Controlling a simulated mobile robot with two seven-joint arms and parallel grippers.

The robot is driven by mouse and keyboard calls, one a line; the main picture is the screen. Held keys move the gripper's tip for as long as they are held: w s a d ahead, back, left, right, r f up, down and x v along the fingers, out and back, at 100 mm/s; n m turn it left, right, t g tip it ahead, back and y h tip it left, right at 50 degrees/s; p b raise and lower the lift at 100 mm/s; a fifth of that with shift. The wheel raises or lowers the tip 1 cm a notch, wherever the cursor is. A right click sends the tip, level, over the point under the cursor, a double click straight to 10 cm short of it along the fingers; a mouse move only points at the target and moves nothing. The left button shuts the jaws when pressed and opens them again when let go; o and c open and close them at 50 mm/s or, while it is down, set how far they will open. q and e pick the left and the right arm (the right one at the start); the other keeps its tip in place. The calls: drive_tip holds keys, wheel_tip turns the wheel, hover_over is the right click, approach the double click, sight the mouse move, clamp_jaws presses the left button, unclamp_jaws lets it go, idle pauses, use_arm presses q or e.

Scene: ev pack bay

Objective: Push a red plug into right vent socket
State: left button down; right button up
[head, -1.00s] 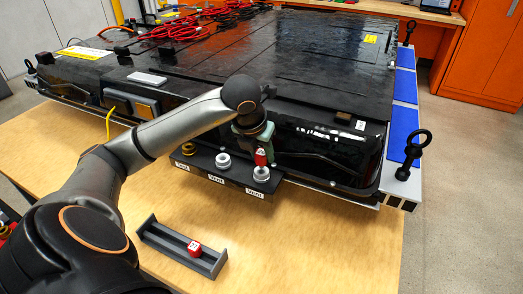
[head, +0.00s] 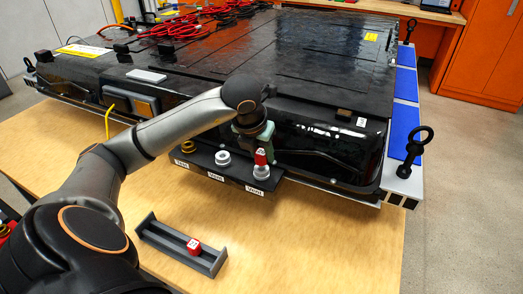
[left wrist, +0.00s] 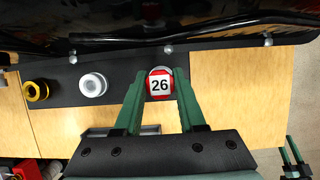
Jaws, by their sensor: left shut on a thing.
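My left gripper (head: 258,146) is shut on a red plug (head: 261,157) with a white label. In the left wrist view this plug (left wrist: 160,86) reads 26 and sits between the green fingertips. The plug is directly over the right vent socket (head: 261,173), a whitish ring on the black bracket. It appears to meet the ring's top; I cannot tell how deep it sits. The socket's rim (left wrist: 160,70) shows partly behind the plug in the wrist view. Green fingers of my right gripper (left wrist: 291,152) show at the wrist view's lower right, apart and empty.
The other vent socket (head: 222,158) and a brass test socket (head: 188,147) stand left on the bracket (head: 236,177). A grey tray (head: 160,238) holds another red plug (head: 194,246). The black battery pack (head: 320,75) rises behind. The table's front right is clear.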

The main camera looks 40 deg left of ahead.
use_arm(q)
drive_tip(key=shift+f, duration=0.15)
drive_tip(key=shift+f+b, duration=0.25)
drive_tip(key=shift+b, duration=0.2)
drive_tip(key=c, duration=1)
unclamp_jaws()
clamp_jaws()
drive_tip(key=shift+f+b, duration=0.7)
drive_tip(key=shift+b, duration=0.35)
idle(1.3)
unclamp_jaws()
